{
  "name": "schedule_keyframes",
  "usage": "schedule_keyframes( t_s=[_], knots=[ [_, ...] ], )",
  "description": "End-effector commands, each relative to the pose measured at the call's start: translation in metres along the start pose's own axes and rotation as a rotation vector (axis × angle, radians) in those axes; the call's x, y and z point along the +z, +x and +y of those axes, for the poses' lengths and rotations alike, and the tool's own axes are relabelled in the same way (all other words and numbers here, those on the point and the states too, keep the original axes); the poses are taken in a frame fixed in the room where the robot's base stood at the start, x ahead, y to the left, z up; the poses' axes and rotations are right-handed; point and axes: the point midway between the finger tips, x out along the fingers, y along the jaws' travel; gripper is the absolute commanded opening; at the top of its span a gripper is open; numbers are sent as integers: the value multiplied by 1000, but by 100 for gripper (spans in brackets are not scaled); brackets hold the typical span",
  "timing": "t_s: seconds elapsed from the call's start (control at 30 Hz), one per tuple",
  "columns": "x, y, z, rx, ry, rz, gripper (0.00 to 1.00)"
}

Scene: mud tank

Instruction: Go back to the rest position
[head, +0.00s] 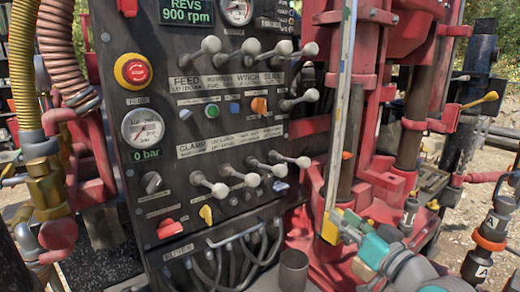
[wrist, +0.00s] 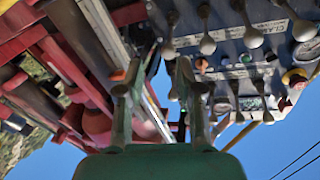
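My gripper (head: 347,226) is at the lower right of the control panel in the head view, close to the lower end of a long upright pale staff (head: 341,110). In the wrist view my gripper (wrist: 154,78) shows two fingers standing apart, with sky and part of the rig visible between them. I see nothing held in it. The staff (wrist: 100,28) passes beside and behind the left finger there. From these views I cannot tell whether the gripper touches it.
The dark control panel (head: 230,110) with several ball-ended levers stands left of my gripper. A red emergency button (head: 134,70) and a pressure gauge (head: 143,127) are on its left side. The red rig frame (head: 390,150) stands close behind. Open gravel (head: 480,165) lies at the right.

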Motion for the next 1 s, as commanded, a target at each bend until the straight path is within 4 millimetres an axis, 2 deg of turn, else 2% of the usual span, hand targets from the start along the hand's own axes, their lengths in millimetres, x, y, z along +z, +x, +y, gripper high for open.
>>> schedule_keyframes(
  t_s=[0.03, 0.1, 0.27, 0.5, 0.8, 1.0],
  knots=[
    [23, -5, 4, 23, 21, -7, 36],
    [47, -12, 9, 54, 41, -6, 36],
    [101, -33, 17, 127, 76, -8, 36],
    [175, -78, 22, 232, 100, -20, 36],
    [253, -150, 14, 348, 85, -52, 36],
    [291, -205, 1, 409, 52, -79, 36]
  ],
)
